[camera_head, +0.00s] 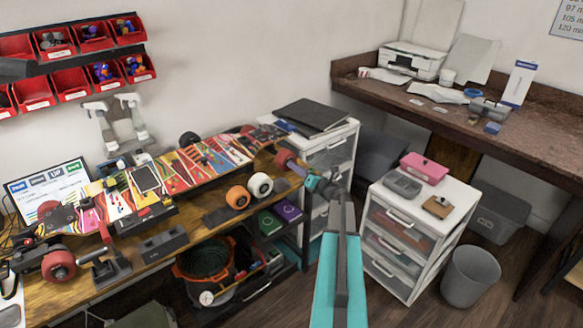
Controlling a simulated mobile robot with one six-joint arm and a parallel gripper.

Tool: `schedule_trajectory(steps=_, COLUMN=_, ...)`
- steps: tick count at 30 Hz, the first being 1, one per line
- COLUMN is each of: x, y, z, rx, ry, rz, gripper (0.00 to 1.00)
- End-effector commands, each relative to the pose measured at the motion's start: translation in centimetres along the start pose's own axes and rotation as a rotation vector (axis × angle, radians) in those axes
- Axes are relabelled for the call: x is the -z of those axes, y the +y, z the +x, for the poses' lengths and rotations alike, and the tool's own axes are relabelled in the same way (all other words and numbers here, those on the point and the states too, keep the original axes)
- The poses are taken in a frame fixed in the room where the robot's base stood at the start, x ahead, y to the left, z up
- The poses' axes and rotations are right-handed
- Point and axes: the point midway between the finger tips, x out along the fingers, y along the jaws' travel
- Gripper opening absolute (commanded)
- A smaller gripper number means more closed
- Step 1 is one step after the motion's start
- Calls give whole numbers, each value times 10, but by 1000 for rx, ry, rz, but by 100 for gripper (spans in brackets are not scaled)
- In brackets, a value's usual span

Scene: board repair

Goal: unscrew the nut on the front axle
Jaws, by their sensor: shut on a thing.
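A long skateboard with a colourful patterned deck (205,157) lies wheels-out along the workbench. A purple-red wheel (287,160) sits at its right end, on the axle near the bench's right edge. My gripper (309,180) is at the outer end of this axle, just right of and below the wheel. It is shut at the axle end, where the nut sits; the nut itself is too small and covered to make out. My teal and grey arm reaches up from the bottom of the view.
Loose orange (238,197) and white (260,185) wheels stand on the wooden bench (205,232) left of my gripper. A white drawer unit (330,150) is close behind it. Another drawer unit (408,245) and a grey bin (470,276) stand to the right.

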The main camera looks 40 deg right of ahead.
Motion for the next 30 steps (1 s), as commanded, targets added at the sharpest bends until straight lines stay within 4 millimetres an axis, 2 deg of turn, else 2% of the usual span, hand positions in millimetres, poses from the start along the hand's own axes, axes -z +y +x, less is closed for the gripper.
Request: schedule_trajectory(steps=30, x=1, y=-2, z=0, rx=1, ry=-1, rz=-367, gripper=0)
